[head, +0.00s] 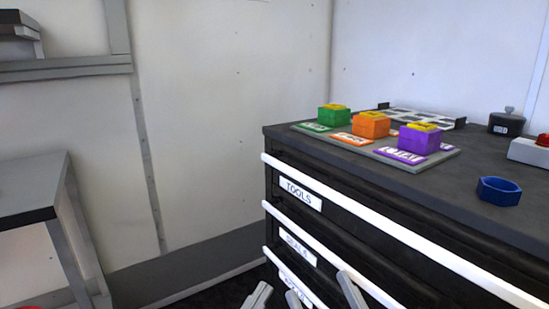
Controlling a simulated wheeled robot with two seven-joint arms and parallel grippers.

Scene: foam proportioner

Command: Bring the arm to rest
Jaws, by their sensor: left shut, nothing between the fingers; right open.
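My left gripper (258,295) shows at the bottom edge, left of the drawer cabinet's front, with its fingers shut and nothing held. My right gripper (322,295) is just to its right, low in front of the cabinet's lower drawers, with its fingers apart and empty. Only the fingertips show; the arms are below the picture. Both grippers are well below the cabinet top.
The black drawer cabinet (400,255) has white handle bars and a "TOOLS" label. On top are green (333,118), orange (370,126) and purple (419,141) blocks on a grey board, and a blue ring (498,191). A bench (30,190) stands left. Floor between is clear.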

